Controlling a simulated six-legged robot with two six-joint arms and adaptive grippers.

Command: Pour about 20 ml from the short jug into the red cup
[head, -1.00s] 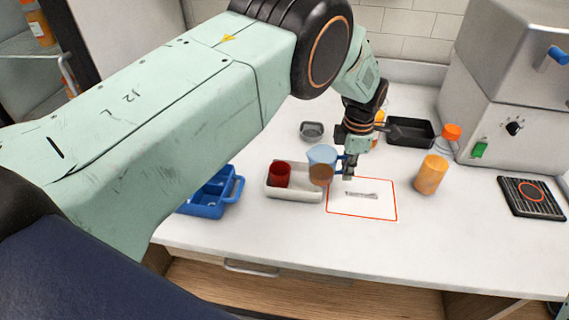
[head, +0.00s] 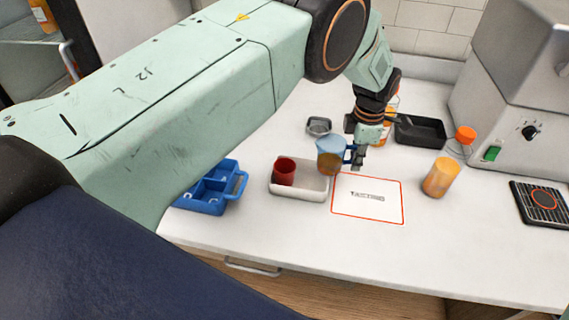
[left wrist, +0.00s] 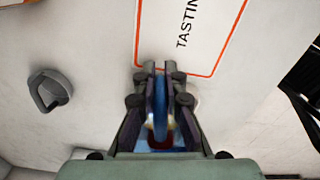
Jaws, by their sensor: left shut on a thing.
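The short jug (head: 330,160) is translucent blue with orange-brown juice in it. My left gripper (head: 356,158) is shut on its blue handle (left wrist: 159,102), at the jug's right side. The jug is held above the right end of the white tray (head: 312,191). It looks near upright; a slight tilt is hard to tell. The red cup (head: 285,172) stands upright in the tray's left part, left of the jug and apart from it. No stream shows between them. In the left wrist view, the fingers hide most of the jug. My right gripper is not in view.
A red-edged white mat (head: 367,212) lies right of the tray. A blue divided caddy (head: 212,187) is at left. A grey dish (head: 319,125) and a black tray (head: 420,131) lie behind. An orange bottle (head: 441,177) and black grate (head: 540,203) are at right.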

